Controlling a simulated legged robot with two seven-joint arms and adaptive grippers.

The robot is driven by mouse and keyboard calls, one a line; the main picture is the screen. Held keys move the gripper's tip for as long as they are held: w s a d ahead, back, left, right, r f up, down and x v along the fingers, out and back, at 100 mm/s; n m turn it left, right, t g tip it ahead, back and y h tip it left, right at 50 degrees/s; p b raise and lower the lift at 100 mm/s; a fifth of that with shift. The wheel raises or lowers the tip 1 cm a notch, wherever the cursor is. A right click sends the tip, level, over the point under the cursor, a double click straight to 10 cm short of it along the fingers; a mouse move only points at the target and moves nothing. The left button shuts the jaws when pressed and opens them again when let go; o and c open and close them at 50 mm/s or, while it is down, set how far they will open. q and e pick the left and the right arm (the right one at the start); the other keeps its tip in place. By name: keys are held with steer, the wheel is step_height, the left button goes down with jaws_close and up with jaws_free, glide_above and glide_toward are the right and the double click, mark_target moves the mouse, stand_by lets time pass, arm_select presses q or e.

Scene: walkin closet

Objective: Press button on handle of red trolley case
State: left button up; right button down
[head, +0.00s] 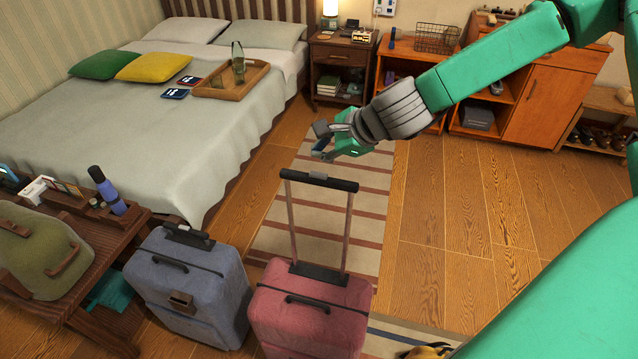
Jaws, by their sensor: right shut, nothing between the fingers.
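The red trolley case (312,312) stands upright at the bottom centre of the head view, with its telescopic handle (342,184) pulled up. The handle has a black grip bar with a small grey button (318,176) at its middle. My right gripper (322,143) comes in from the upper right and shows shut and empty. In the picture it sits just above the grip bar, with a gap between its fingertips and the button. How far apart they are in depth I cannot tell.
A blue-grey suitcase (190,285) stands close to the left of the red case, its handle low. A wooden bench (75,300) with a green backpack (38,250) is at the far left. A bed (170,130) lies behind. The wood floor (470,210) at right is clear.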

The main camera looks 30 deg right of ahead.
mark_target(319, 174)
step_height(319, 174, down, 3)
steer(key=shift+a+r+b, duration=0.1)
steer(key=shift+r+b, duration=0.1)
steer(key=shift+b, duration=0.55)
steer(key=shift+a+f, duration=0.1)
steer(key=shift+f, duration=0.15)
arm_select(q)
step_height(319, 174, down, 3)
steer(key=shift+a+r, duration=0.1)
steer(key=shift+f+b, duration=0.3)
steer(key=shift+b, duration=0.15)
arm_select(e)
steer(key=shift+f, duration=0.3)
